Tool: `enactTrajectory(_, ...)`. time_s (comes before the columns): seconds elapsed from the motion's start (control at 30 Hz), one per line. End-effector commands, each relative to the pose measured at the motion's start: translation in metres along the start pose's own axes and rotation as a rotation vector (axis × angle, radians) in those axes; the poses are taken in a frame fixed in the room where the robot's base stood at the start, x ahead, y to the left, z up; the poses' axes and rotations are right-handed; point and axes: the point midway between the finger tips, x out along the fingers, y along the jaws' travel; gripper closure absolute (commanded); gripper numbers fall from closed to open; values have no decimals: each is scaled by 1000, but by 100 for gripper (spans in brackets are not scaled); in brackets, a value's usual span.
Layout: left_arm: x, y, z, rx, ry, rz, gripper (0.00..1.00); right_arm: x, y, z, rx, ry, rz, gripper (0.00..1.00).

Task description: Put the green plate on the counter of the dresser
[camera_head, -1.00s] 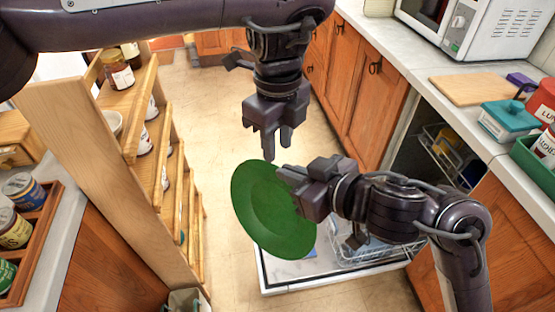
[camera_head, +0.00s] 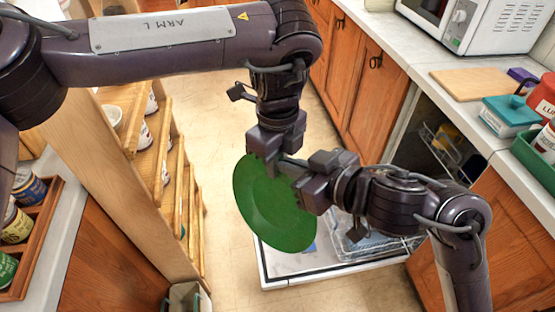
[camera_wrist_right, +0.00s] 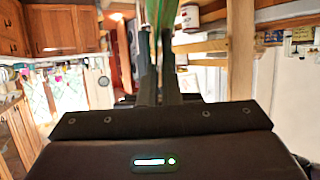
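The green plate (camera_head: 275,222) hangs steeply tilted in the air over the open dishwasher door. My right gripper (camera_head: 300,182) is shut on its right rim; in the right wrist view the plate (camera_wrist_right: 162,22) shows nearly edge-on between the fingers. My left gripper (camera_head: 268,165) points down at the plate's upper rim, overlapping it in the head view. I cannot tell whether its fingers touch or close on the rim. A wooden shelf unit (camera_head: 95,165) at left, with jars on its shelves, may be the dresser; its counter is not clearly seen.
The open dishwasher door (camera_head: 285,268) and a wire rack (camera_head: 365,240) lie below the plate. The right worktop (camera_head: 425,92) holds a microwave (camera_head: 480,22), a cutting board (camera_head: 470,84) and containers. A tray of cans (camera_head: 42,225) sits at far left.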

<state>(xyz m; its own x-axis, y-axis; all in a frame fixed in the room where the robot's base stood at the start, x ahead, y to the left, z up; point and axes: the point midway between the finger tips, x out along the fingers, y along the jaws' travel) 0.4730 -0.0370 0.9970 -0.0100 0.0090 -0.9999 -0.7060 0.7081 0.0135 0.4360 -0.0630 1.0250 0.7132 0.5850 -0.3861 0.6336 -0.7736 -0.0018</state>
Motion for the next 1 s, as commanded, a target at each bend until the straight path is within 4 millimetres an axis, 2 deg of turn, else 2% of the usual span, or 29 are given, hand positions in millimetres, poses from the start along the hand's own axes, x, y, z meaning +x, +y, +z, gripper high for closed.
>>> enactTrajectory(0.3,-2,-4,1,0,-1,-16,100,-1,-8,-2,-10,7,-23,100)
enactTrajectory(0.33,-3,-5,1,0,-1,-18,100,-1,-9,-2,-11,7,-23,92)
enactTrajectory(0.5,-3,-5,1,-1,-1,-18,100,-1,-8,-2,-10,6,-22,71)
enactTrajectory(1.0,-2,-3,0,0,0,-10,100,0,-4,0,-5,2,-12,71)
